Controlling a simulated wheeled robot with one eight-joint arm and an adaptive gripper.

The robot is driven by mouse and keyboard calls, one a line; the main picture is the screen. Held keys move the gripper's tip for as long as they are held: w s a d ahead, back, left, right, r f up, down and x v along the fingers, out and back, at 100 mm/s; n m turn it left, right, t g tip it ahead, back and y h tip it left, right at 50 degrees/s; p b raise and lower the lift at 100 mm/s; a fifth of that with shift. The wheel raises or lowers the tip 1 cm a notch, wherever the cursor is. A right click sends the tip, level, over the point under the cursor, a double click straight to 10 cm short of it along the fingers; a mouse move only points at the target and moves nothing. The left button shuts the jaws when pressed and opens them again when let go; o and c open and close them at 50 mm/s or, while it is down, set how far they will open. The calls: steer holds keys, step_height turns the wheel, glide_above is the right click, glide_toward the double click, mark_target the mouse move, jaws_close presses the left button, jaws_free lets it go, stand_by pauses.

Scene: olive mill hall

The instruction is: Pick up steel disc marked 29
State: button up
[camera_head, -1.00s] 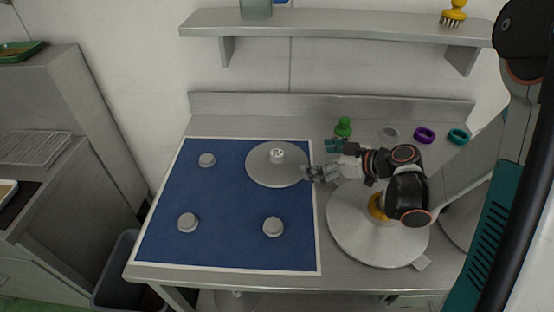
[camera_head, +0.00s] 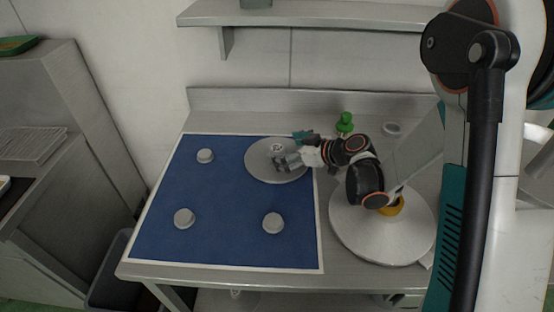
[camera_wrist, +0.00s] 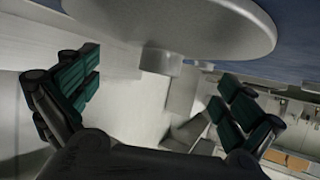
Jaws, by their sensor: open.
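The steel disc (camera_head: 258,172) lies at the upper right of the blue mat, with a short round knob (camera_head: 277,147) bearing a dark mark at its middle; the number is too small to read surely. My gripper (camera_head: 282,161) is open and empty, over the disc's right part, beside the knob and partly covering the disc. In the wrist view the disc (camera_wrist: 195,25) fills the top, and its knob (camera_wrist: 161,61) shows ahead, between the directions of the two spread fingers (camera_wrist: 158,98). I cannot tell the gap between fingers and knob.
The blue mat (camera_head: 225,245) also bears several grey round pieces, one at lower left (camera_head: 184,218). A larger disc (camera_head: 375,248) with a yellow hub stands right of the mat, under my arm. A green knobbed piece (camera_head: 345,122) stands behind. A shelf (camera_head: 300,14) hangs above.

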steer(key=shift+x, duration=1)
steer(key=shift+d, duration=0.1)
steer(key=shift+s+r, duration=0.1)
steer(key=shift+r, duration=0.05)
steer(key=c, duration=1.2)
steer(key=shift+s+d, duration=0.1)
steer(key=shift+s, duration=0.05)
jaws_close()
